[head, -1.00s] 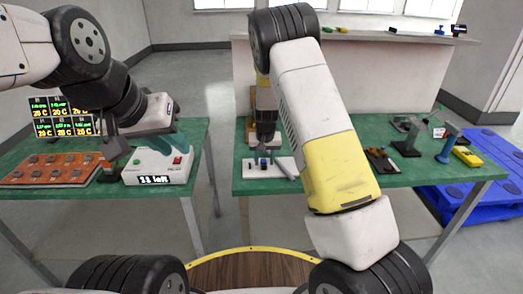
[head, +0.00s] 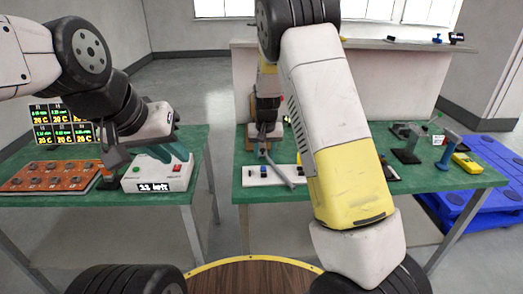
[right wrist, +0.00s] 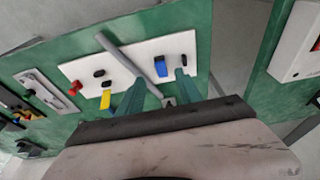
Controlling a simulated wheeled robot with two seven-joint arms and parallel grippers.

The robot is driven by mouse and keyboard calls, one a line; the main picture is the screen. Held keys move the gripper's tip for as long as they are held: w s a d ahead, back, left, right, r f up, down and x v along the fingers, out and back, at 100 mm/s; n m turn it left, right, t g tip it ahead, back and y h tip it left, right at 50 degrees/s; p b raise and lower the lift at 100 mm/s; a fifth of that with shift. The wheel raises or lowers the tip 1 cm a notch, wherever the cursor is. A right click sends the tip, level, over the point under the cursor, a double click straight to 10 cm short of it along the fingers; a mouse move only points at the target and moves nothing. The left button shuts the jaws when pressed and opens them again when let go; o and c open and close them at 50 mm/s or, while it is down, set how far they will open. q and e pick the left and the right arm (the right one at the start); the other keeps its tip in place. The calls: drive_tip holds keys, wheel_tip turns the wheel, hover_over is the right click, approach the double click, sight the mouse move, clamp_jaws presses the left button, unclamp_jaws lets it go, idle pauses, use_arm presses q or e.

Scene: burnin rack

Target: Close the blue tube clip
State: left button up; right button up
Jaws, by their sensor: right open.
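The blue tube clip (right wrist: 161,66) stands upright on a white board (right wrist: 178,46) in the right wrist view. It also shows small in the head view (head: 264,171). My right gripper (right wrist: 160,79) is open and empty, its two green fingers reaching toward the board. The blue clip appears in the gap between the fingertips; I cannot tell how far below they are. A grey tube (right wrist: 118,52) runs diagonally across the board, beside the blue clip. My left gripper (head: 168,152) hangs over a white box at the left table; whether its fingers are apart is unclear.
An orange tray (head: 50,176) and the white box with a display (head: 155,185) are on the left table. Stands and a yellow meter (head: 466,163) are at the right.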

drive_tip(key=shift+c, duration=0.2)
drive_tip(key=shift+w+r, duration=0.15)
drive_tip(key=shift+r, duration=0.1)
drive_tip(key=c, duration=0.4)
drive_tip(key=shift+g, duration=0.5)
drive_tip(key=r, duration=0.2)
drive_tip(key=w+r, duration=0.1)
drive_tip(key=r, duration=0.2)
drive_tip(key=w+r, duration=0.1)
drive_tip(key=r, duration=0.1)
drive_tip(key=shift+r, duration=0.25)
clamp_jaws()
hover_over(264, 169)
wheel_tip(264, 169, down, 12)
drive_tip(key=shift+s+f, duration=0.3)
drive_tip(key=shift+f, duration=0.4)
drive_tip(key=shift+s+f, duration=0.95)
drive_tip(key=shift+f, duration=0.05)
drive_tip(key=shift+a+r, duration=0.1)
drive_tip(key=shift+r, duration=0.05)
